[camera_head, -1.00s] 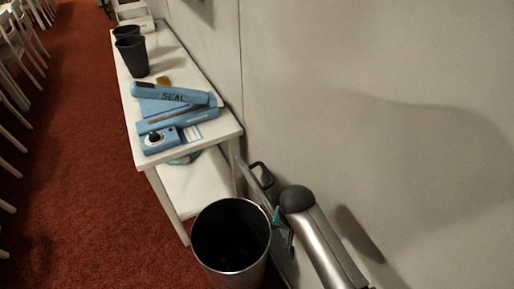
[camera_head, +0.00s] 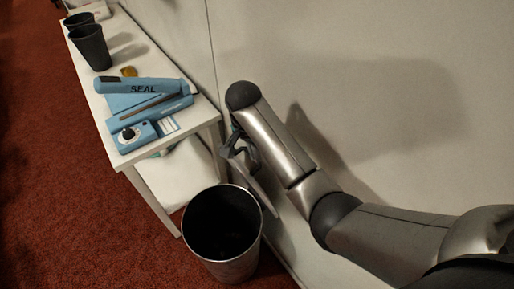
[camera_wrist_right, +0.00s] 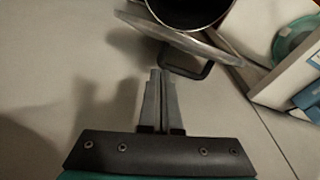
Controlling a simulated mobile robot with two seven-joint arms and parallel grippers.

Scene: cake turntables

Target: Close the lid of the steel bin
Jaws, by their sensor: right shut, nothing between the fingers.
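The steel bin (camera_head: 228,268) stands upright on the floor, with its dark round mouth open; its rim also shows at the top of the wrist view (camera_wrist_right: 232,14). The lid (camera_head: 267,192) stands raised on the bin's wall side, seen nearly edge-on. In the wrist view the lid (camera_wrist_right: 200,45) is a thin grey band with a black loop handle (camera_wrist_right: 205,73). My right gripper (camera_head: 243,155) is at the lid's wall side, partly hidden by my forearm. Its fingers (camera_wrist_right: 158,72) are shut and empty, close to the handle; I cannot tell whether they touch. My left gripper is out of view.
A white table (camera_head: 200,118) stands beyond the bin, with a blue sealer (camera_head: 145,105) and dark cups (camera_head: 91,46) on it. The wall (camera_head: 390,60) is close behind my right arm. Red carpet (camera_head: 60,190) lies open on the left.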

